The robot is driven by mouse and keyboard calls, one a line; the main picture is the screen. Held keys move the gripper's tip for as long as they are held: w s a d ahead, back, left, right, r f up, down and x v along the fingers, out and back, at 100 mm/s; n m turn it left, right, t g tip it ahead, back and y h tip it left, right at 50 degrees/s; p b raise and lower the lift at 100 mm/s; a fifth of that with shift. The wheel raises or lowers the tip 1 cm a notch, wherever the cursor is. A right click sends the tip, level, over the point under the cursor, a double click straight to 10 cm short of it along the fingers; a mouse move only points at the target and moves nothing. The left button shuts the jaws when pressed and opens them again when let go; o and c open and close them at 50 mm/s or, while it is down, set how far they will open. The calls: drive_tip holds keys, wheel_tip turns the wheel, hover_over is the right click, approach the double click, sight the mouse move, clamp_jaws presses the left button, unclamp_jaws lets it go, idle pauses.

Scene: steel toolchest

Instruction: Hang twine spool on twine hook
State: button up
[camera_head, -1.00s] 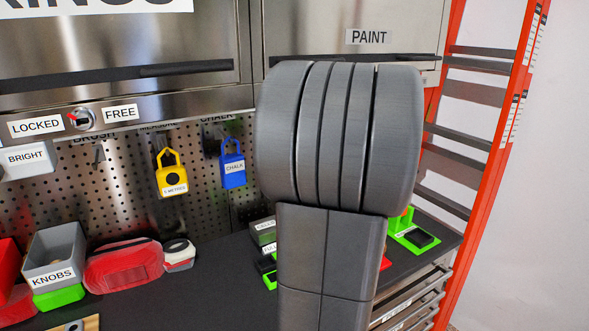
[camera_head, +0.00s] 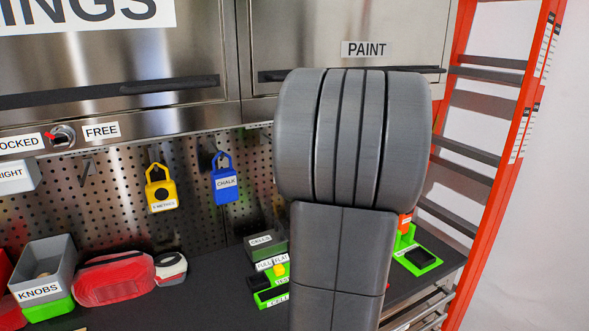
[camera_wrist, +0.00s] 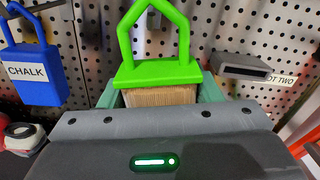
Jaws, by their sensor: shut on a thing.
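In the wrist view the twine spool (camera_wrist: 158,73) has a bright green top plate with a pointed green loop above it and a tan, ribbed twine body below. My gripper (camera_wrist: 160,97) is shut on the spool's body, with a teal finger at each side and the loop upright. The spool is in front of the pegboard. A small greyish piece shows behind the loop, but I cannot tell if it is the twine hook or if the loop touches it. In the head view my arm hides the gripper and spool.
A blue CHALK tag (camera_head: 226,183) hangs left of my arm, with a yellow tag (camera_head: 161,190) further left. A grey slotted holder (camera_wrist: 242,68) is right of the spool. Bins and a red case (camera_head: 115,280) line the bench. An orange ladder (camera_head: 508,150) stands at right.

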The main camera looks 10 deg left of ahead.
drive_tip(key=w+a+f+b, duration=0.1)
drive_tip(key=w+a, duration=0.2)
drive_tip(key=w, duration=0.2)
drive_tip(key=shift+a+f, duration=0.25)
drive_tip(key=shift+f, duration=0.15)
idle(0.3)
drive_tip(key=shift+w, duration=0.1)
idle(0.4)
drive_tip(key=o, duration=1.1)
drive_tip(key=b+v, duration=0.3)
drive_tip(key=v, duration=1)
drive_tip(key=shift+s+d, duration=0.25)
drive_tip(key=shift+s, duration=0.1)
